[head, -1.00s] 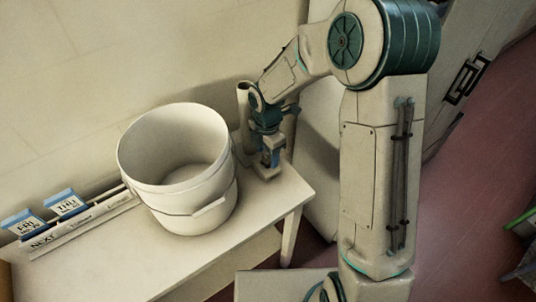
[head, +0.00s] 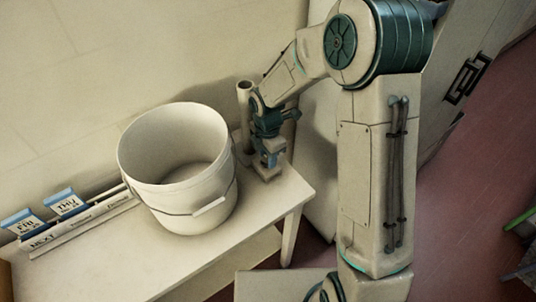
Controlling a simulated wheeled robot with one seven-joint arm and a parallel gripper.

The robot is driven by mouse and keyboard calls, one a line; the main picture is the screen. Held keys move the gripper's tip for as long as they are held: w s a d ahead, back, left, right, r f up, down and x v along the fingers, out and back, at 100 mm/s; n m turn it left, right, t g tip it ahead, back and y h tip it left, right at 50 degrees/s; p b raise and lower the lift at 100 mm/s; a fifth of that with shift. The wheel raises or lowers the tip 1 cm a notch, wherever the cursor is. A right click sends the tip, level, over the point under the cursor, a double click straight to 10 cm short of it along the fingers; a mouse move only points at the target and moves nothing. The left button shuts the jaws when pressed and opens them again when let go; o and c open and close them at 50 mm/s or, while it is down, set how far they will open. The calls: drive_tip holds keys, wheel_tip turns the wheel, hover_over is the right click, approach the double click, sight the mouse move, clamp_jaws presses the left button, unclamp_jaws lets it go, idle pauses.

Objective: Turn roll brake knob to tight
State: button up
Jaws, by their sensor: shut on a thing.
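My gripper (head: 269,150) points down at the back right end of the white table. It is shut on the roll brake knob, which is mostly hidden by the fingers. Under it is a small pale block-like base (head: 267,171) on the tabletop. A pale upright tube (head: 244,102) stands just behind and to the left of my wrist. I cannot read any tight mark or the knob's angle from here.
A large white bucket (head: 178,180) with a wire handle stands close to the left of my gripper. Blue date cards (head: 66,203) stand in a rack at the left of the table (head: 130,270). A pale cabinet (head: 320,150) is close on the right.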

drive_tip(key=m+b, duration=0.1)
drive_tip(key=m, duration=0.3)
drive_tip(key=shift+w+m+b, duration=0.1)
drive_tip(key=shift+m+b, duration=0.2)
drive_tip(key=m+b, duration=0.1)
drive_tip(key=m, duration=0.3)
drive_tip(key=shift+b, duration=0.3)
drive_tip(key=m+b, duration=0.1)
drive_tip(key=m, duration=0.4)
drive_tip(key=shift+r+m+b, duration=0.15)
drive_tip(key=shift+m+b, duration=0.6)
drive_tip(key=shift+m, duration=1.15)
drive_tip(key=shift+w, duration=0.1)
drive_tip(key=o, duration=0.9)
drive_tip(key=shift+o, duration=0.4)
